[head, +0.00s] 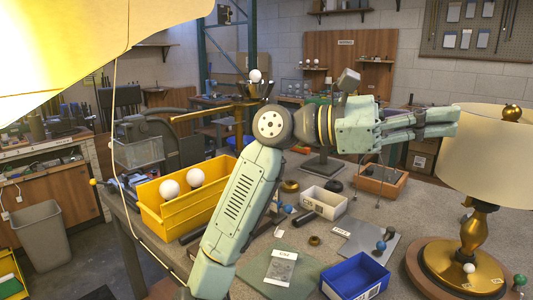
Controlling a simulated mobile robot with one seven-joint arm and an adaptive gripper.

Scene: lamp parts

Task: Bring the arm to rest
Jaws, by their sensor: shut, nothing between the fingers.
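My arm rises from the bottom of the head view and bends at the middle. My gripper (455,122) stretches to the right, held level above the table. Its fingers lie together, shut and empty. The fingertips are in front of or just beside the left side of a cream lampshade (490,160); I cannot tell whether they touch it. The shade sits on a brass lamp (474,240) with a round wooden base, upright at the right edge of the table.
A yellow bin (165,222) with white bulbs stands at the table's left. A blue bin (357,277), a white box (324,203) and a wooden tray (380,181) stand on the table (420,205). A large lit shade (75,45) covers the upper left.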

